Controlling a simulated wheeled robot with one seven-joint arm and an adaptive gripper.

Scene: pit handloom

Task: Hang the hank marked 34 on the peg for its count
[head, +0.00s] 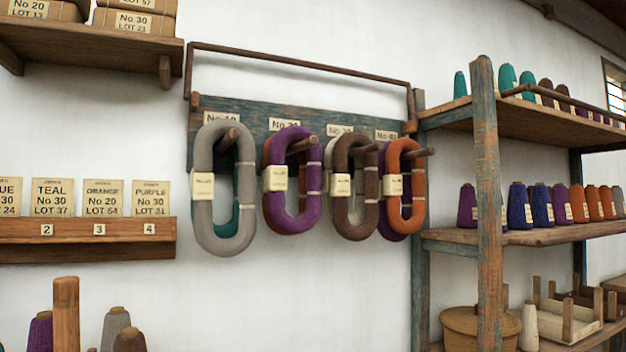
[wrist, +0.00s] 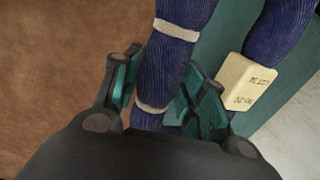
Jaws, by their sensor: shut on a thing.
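My gripper (wrist: 163,90) is shut on one side of a dark blue hank (wrist: 180,45) with pale ties. The hank's cream label (wrist: 248,86) shows upside down on its other side; its small print is too blurred to read surely. Neither shows in the head view. The peg board (head: 300,118) on the wall carries pegs with count cards, seemingly No 10, No 20, No 30 and No 40 from left to right. Hanks hang on every peg: grey (head: 203,215) over teal, purple (head: 277,217) over orange, brown (head: 342,213), and orange (head: 396,215) over purple.
A wooden rail (head: 300,58) runs above the peg board. A rack (head: 485,200) with cones stands close on the right. Shelves with packets (head: 85,240) are on the left, and a wooden post (head: 66,310) rises at lower left. The wall below the hanks is clear.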

